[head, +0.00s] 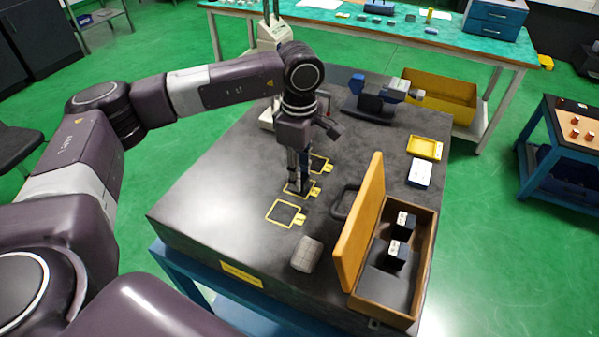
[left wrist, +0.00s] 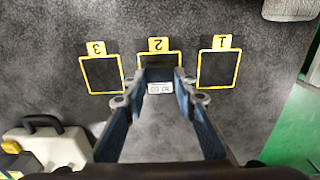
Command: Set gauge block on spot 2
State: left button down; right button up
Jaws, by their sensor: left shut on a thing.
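My left gripper (head: 298,188) points down over the middle yellow-outlined spot on the dark plate. It also shows in the left wrist view (left wrist: 160,84), with its fingers shut on a small dark gauge block with a white label (left wrist: 159,88). The block is at spot 2 (left wrist: 158,43), whose outline it and the fingers partly cover. I cannot tell whether it touches the plate. Spot 1 (head: 286,213) and spot 3 (head: 320,164) are empty. My right gripper is not in view.
An open wooden case (head: 427,265) holds two dark blocks (head: 401,237). A blue clamp-like tool (head: 375,97), yellow tray (head: 424,147) and white box (head: 420,172) are farther back. The plate's left part is clear.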

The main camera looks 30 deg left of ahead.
pick_arm(q)
jog(key=c, duration=1.6)
grip_release()
jog(key=shift+f, duration=0.1)
jog(key=shift+r+p, duration=0.3)
jog(key=shift+r, duration=0.05)
jog(key=shift+w+r+b, duration=0.1)
jog(key=shift+r+b, duration=0.25)
notch_tip(320, 180, up, 11)
jog(key=shift+b, duration=1.15)
